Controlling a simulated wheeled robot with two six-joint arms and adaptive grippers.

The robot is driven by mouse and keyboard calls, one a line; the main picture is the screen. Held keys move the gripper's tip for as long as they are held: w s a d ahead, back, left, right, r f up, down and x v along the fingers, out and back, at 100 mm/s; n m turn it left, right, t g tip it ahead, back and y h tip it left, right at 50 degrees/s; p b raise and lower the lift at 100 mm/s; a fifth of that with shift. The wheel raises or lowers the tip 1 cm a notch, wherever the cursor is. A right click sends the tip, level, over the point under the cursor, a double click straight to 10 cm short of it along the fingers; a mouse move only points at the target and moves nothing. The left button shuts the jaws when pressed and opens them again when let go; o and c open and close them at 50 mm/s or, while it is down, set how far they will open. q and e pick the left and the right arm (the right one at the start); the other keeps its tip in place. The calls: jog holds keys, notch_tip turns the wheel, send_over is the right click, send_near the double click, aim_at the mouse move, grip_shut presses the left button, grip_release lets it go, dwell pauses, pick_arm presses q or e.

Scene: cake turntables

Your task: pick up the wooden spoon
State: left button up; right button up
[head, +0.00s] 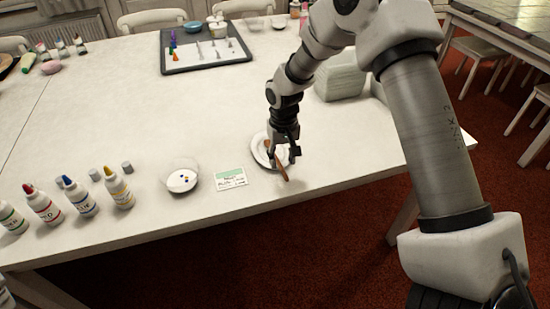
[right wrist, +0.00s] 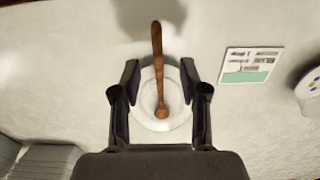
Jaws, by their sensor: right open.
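The wooden spoon (right wrist: 157,60) is brown and lies across a small white plate (right wrist: 150,122), its handle reaching out past the rim. In the head view the spoon (head: 281,172) and the plate (head: 257,152) are near the table's front edge, partly hidden by my right gripper. My right gripper (head: 284,157) is directly over the plate. In the right wrist view its open fingers (right wrist: 159,83) stand on either side of the spoon, with a gap on both sides.
Several paint bottles (head: 118,188) stand farther left. A white stack (head: 341,78) is behind my arm. A tray with small pieces (head: 205,52) is at the back. The table middle is clear.

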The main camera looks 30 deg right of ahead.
aim_at(283, 170)
jog(key=f, duration=0.5)
jog(key=shift+w+d, duration=0.2)
jog(key=shift+w, duration=0.05)
jog(key=shift+s+r, duration=0.2)
jog(key=shift+c, duration=1.3)
jog(key=shift+a, duration=0.1)
jog(key=c, duration=0.6)
pick_arm(q)
jog(key=shift+w, duration=0.2)
pick_arm(e)
grip_shut()
